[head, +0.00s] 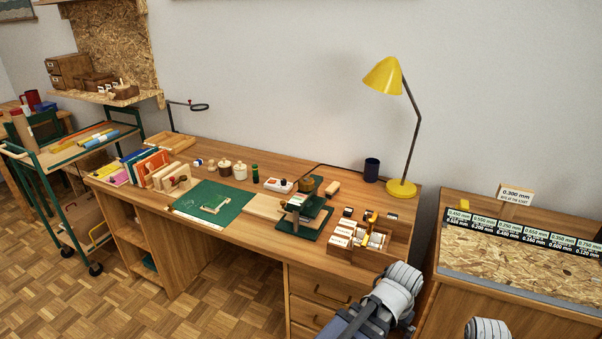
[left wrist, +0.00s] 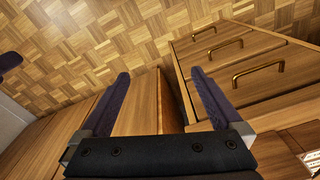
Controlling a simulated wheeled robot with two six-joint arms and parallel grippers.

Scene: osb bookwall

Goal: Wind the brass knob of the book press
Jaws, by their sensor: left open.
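A dark green press (head: 305,208) stands on the desk, right of the green cutting mat (head: 212,203). A small brass-coloured part (head: 306,184) shows at its top; I cannot tell at this size whether it is the knob. My left gripper (left wrist: 160,76) is open and empty in the left wrist view, its dark fingers pointing over the parquet floor beside the drawers. My left arm shows at the bottom of the head view, in front of the desk and well short of the press. The left fingertips are not visible there. My right gripper is not in view.
The wooden desk (head: 262,176) also holds a yellow lamp (head: 401,188), a dark cup (head: 371,168), books (head: 150,163) and a wooden box of small items (head: 358,240). A drawer front (head: 318,287) faces me. A cabinet (head: 520,275) stands right, a green trolley left.

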